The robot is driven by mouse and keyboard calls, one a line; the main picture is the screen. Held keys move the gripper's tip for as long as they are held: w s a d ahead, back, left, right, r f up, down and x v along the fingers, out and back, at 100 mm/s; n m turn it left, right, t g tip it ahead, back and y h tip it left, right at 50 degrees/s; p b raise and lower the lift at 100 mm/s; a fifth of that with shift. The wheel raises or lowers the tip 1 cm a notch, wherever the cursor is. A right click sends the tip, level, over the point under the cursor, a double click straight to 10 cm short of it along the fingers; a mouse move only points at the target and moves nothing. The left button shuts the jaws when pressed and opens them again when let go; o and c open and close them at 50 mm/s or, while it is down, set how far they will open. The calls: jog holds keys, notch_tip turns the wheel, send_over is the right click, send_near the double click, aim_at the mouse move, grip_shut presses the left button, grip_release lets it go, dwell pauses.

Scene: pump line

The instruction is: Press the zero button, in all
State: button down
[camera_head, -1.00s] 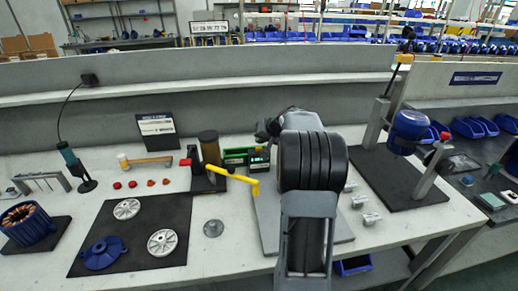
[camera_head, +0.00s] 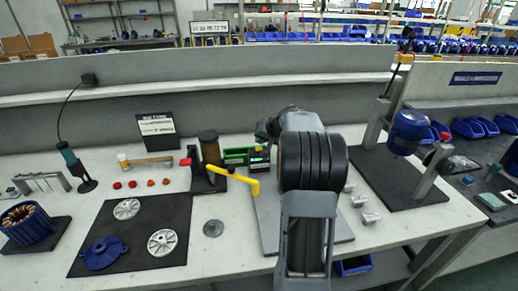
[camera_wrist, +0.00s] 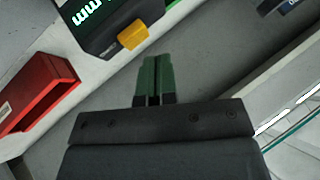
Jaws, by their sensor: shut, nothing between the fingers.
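A dark display unit (camera_head: 259,157) with lit green digits stands on the bench, left of my arm. In the wrist view the display unit (camera_wrist: 100,28) is at the top left, partly cut off. A yellow button (camera_wrist: 133,34) sticks out from its near edge; I can read no label on it. My gripper (camera_wrist: 153,58) has green fingers that are shut together and empty. Their tips sit just below and right of the yellow button in the picture, apparently apart from it; the depth gap is unclear. In the head view my arm hides the fingertips.
A red box (camera_wrist: 35,95) lies at the left of the wrist view. In the head view a yellow lever (camera_head: 234,180) reaches out close to the display unit. A dark mat (camera_head: 135,225) with wheels is to the left; a blue motor (camera_head: 408,130) stands at the right.

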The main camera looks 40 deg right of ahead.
aim_at(260, 148)
jog(key=shift+f+b, duration=0.9)
jog(key=shift+b, duration=0.25)
dwell(0.8)
jog(key=shift+r, duration=0.1)
jog(key=shift+r+p, duration=0.45)
jog(key=shift+r, duration=0.35)
jog(key=shift+r, duration=0.15)
jog(key=shift+r+p, duration=1.65)
jog(key=shift+r, duration=0.75)
